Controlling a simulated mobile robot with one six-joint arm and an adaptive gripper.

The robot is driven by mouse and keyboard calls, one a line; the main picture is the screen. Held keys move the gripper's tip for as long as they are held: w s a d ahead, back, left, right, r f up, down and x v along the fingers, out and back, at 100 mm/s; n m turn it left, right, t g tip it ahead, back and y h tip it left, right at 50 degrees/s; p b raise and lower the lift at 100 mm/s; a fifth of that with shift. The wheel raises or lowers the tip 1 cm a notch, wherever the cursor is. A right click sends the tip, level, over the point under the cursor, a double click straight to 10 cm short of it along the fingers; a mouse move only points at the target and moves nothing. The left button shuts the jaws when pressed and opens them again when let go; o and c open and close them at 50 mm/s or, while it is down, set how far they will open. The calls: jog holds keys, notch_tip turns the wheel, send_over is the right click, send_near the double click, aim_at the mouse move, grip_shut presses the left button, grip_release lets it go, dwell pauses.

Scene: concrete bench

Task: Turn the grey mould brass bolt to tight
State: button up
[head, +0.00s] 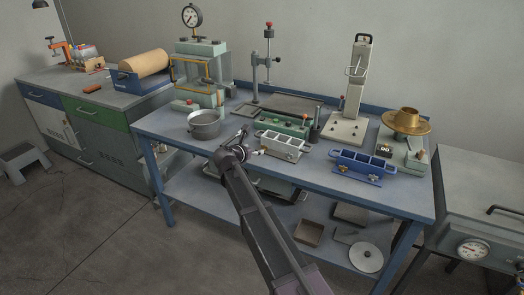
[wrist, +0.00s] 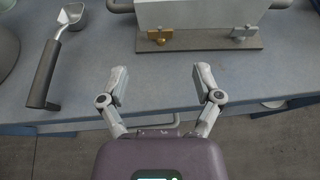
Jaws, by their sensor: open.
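The grey mould (head: 281,141) stands near the front edge of the blue bench. In the wrist view its grey wall (wrist: 200,12) shows at the top, on a base plate. A bright brass bolt (wrist: 159,37) with a wing-like head sits at the left of its front. A duller, darker bolt (wrist: 243,33) sits at the right. My gripper (wrist: 160,88) is open and empty, with its fingers spread over the bench edge, short of the mould and touching neither bolt. In the head view my gripper (head: 243,144) is just left of the mould.
A scoop with a dark handle (wrist: 46,72) lies left of my fingers. A metal pot (head: 204,124) stands further left. A blue mould (head: 361,163) stands to the right. A green-based device (head: 284,124) is behind the grey mould.

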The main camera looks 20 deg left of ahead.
aim_at(264, 146)
jog(key=b+x, duration=0.2)
jog(key=x, duration=0.5)
jog(key=shift+w+f, duration=0.1)
jog(key=shift+w, duration=0.05)
jog(key=c, duration=1.1)
